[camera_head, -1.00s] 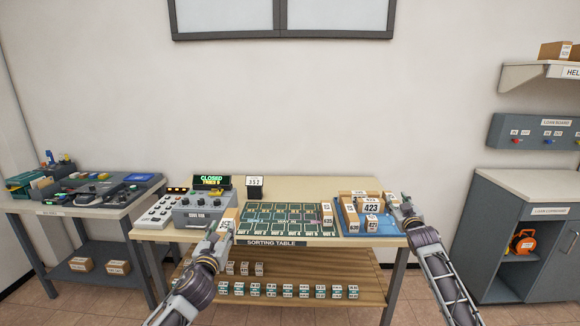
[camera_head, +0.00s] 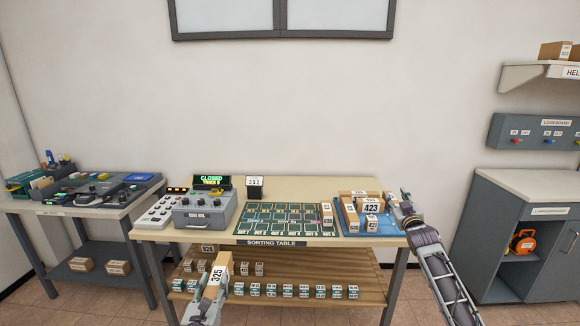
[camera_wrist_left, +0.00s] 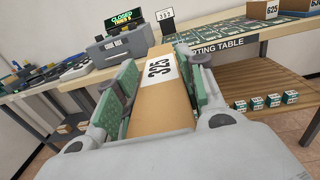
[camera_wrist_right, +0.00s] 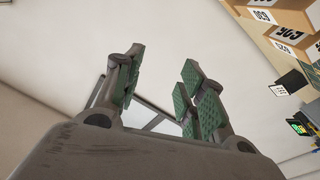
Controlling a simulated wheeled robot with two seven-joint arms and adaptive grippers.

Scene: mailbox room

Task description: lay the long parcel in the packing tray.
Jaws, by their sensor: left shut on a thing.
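The long brown parcel (camera_head: 221,267) has a white label reading 325. My left gripper (camera_head: 211,285) is shut on it and holds it in front of the sorting table, below the tabletop's front edge in the picture. The parcel also lies between the green finger pads in the left wrist view (camera_wrist_left: 161,105). The blue packing tray (camera_head: 389,227) is at the right end of the sorting table and has several boxes in it, one labelled 423. My right gripper (camera_head: 407,207) is beside the tray's right side. It is open and empty in the right wrist view (camera_wrist_right: 163,82).
A green gridded board (camera_head: 280,218) covers the table's middle, with an upright 625 box (camera_head: 327,213) at its right. A grey console (camera_head: 204,212) stands on the left. Small boxes line the wooden lower shelf (camera_head: 310,268). A grey cabinet (camera_head: 500,230) stands at the right.

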